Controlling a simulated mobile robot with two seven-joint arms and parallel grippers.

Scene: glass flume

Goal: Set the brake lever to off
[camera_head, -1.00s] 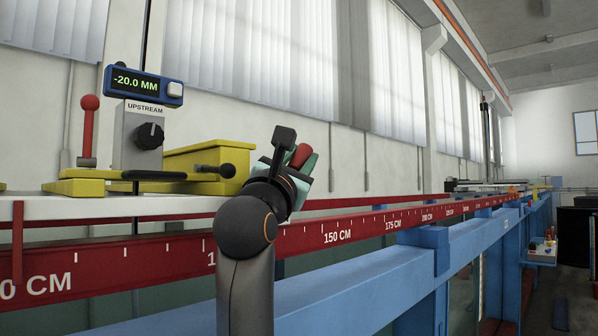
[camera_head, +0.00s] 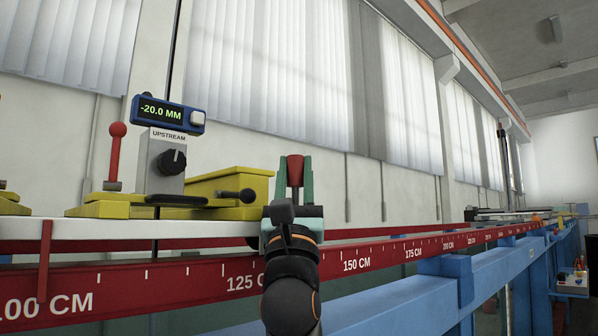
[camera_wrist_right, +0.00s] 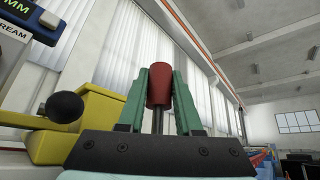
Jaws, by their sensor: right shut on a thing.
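My right gripper (camera_head: 294,163) points up just right of the yellow carriage, its two green fingers shut on either side of a red-gripped lever (camera_head: 295,174). I take this for the brake lever. In the right wrist view the red grip (camera_wrist_right: 160,86) stands nearly upright between the fingers (camera_wrist_right: 160,75), with a thin metal stem below it. The lever's base is hidden behind my gripper. No off marking is readable. My left gripper is not in view.
The yellow carriage (camera_head: 230,181) bears a black-knobbed handle (camera_head: 235,196), a dial post (camera_head: 166,158), a display reading -20.0 MM (camera_head: 161,111) and a red ball-topped lever (camera_head: 116,157). A red scale rail (camera_head: 200,280) and blue beam (camera_head: 400,297) run in front.

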